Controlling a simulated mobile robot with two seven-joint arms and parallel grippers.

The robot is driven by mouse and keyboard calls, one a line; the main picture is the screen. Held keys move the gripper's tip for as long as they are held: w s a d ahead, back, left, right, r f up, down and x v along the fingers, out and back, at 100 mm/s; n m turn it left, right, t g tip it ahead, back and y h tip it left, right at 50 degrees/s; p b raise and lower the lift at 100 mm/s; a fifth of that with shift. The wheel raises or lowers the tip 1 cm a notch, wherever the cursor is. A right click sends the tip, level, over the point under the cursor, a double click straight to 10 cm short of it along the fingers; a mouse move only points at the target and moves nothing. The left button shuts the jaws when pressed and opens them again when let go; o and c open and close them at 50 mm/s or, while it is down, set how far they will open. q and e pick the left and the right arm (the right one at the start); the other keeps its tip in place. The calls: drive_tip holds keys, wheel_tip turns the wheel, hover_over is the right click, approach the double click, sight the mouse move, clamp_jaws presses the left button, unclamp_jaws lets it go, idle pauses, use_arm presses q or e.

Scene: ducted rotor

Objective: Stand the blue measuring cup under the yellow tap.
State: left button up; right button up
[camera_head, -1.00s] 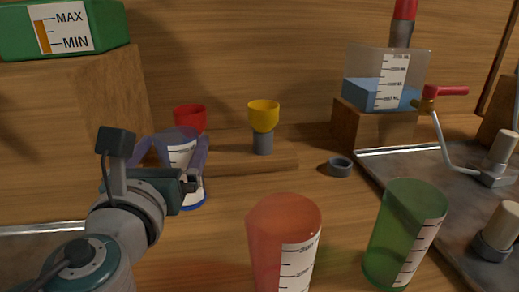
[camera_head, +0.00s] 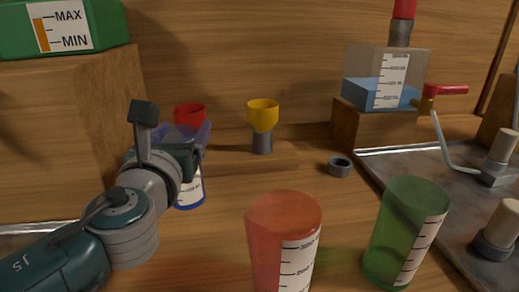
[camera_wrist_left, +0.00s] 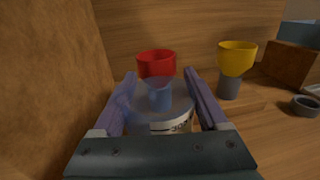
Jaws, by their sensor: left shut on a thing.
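The blue measuring cup (camera_head: 188,192), clear with a white scale and a blue base, stands upright on the wooden table at left centre. My left gripper (camera_head: 192,142) is shut on its upper part, which the wrist partly hides. In the left wrist view the cup (camera_wrist_left: 158,108) sits between the two purple fingers (camera_wrist_left: 163,92). A yellow cup-shaped piece (camera_head: 263,115) on a grey stem stands behind and right of the cup. My right gripper is not in view.
A red cup-shaped piece (camera_head: 190,114) is behind the blue cup. A red cup (camera_head: 268,225) and a green cup (camera_head: 393,225) stand in front. A grey ring (camera_head: 340,167) lies near the metal tray (camera_head: 400,165). A wooden block (camera_head: 90,100) rises at left.

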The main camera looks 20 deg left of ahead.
use_arm(q)
clamp_jaws()
idle(0.4)
